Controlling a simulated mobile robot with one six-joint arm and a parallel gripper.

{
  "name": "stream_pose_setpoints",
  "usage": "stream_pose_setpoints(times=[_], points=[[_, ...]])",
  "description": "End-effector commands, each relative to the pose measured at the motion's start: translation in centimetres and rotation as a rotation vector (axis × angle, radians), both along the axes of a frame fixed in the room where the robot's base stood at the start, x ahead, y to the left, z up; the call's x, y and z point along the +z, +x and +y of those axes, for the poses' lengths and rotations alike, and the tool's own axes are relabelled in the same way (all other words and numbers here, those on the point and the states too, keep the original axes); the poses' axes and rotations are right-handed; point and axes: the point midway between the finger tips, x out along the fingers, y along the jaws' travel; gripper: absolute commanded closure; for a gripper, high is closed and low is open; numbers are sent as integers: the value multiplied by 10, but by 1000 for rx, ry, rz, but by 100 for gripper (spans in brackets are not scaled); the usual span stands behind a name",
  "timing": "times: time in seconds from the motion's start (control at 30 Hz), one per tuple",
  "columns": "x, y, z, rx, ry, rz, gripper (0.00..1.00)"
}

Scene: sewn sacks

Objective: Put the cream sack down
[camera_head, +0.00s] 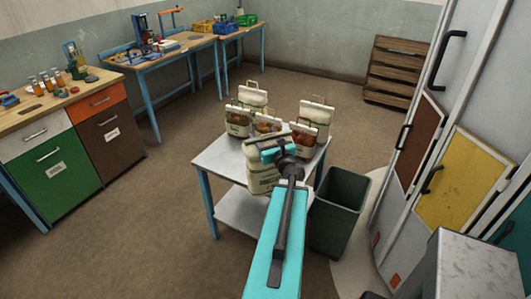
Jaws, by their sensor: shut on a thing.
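My gripper (279,150) is at the end of my teal arm, over the near side of a small table (215,160) with a light top and blue legs. It is shut on the cream sack (262,178), which hangs below it with dark printing on its front. My wrist hides part of the sack. I cannot tell whether the sack's base touches the table. Behind it, several similar cream sacks with handles stand on the table, among them a left one (237,121), a back one (253,98) and a right one (315,119).
A dark green bin (338,213) stands close to the table's right side. Grey lockers (403,165) with coloured doors line the right. Workbenches (178,48) and a drawer cabinet (60,170) stand at the left and back. Wooden crates (392,72) are stacked at the back wall.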

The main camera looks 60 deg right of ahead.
Motion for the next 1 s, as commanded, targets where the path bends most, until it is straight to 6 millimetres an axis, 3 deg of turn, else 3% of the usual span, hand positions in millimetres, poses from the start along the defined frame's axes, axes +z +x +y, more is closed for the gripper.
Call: stream_pose_setpoints(times=[1.0], points=[[-13, 28, -59, -78, -8, -6, 100]])
